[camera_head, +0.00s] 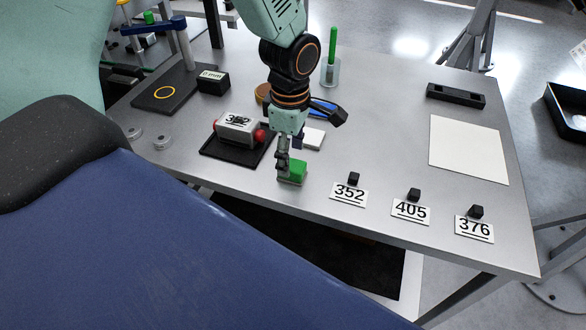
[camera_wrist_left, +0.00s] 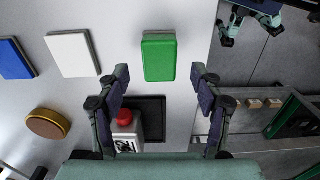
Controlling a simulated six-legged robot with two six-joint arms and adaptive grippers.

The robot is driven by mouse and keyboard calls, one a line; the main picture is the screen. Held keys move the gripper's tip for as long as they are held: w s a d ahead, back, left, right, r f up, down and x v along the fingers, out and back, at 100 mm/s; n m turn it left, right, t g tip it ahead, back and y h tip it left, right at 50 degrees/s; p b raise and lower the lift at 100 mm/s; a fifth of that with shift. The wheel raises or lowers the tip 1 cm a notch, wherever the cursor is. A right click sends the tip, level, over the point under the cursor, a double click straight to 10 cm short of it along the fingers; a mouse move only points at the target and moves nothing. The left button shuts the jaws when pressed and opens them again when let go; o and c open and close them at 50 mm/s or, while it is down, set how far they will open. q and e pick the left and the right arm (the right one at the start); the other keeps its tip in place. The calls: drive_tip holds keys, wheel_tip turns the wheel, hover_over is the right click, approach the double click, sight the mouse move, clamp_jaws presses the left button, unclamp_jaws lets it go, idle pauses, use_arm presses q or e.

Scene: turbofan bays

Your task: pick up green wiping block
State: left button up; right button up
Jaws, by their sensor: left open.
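The green wiping block (camera_head: 294,173) lies on the grey table near its front edge. In the left wrist view the green wiping block (camera_wrist_left: 159,57) sits ahead of the fingertips, roughly between their lines. My left gripper (camera_head: 285,160) is above and beside the block in the head view and partly covers it. In the left wrist view my left gripper (camera_wrist_left: 160,75) has its two fingers spread apart, with nothing between their pads that I can tell as held. Whether a finger touches the block cannot be told. My right gripper is in neither view.
A black tray (camera_head: 208,150) with a grey, red-ended device (camera_head: 237,128) stands left of the gripper. A white block (camera_head: 314,138) and a blue block (camera_head: 322,106) lie behind. The table's front edge is close to the green block.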

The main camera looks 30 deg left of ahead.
sight(292, 164)
use_arm(q)
drive_tip(key=f, duration=0.3)
drive_tip(key=shift+d+f, duration=0.2)
drive_tip(key=shift+f, duration=0.2)
drive_tip(key=shift+c, duration=0.4)
drive_tip(key=shift+c, duration=0.8)
drive_tip(key=c, duration=1)
wheel_tip(292, 164, up, 10)
drive_tip(key=shift+w+r+p, duration=0.1)
drive_tip(key=shift+p, duration=0.4)
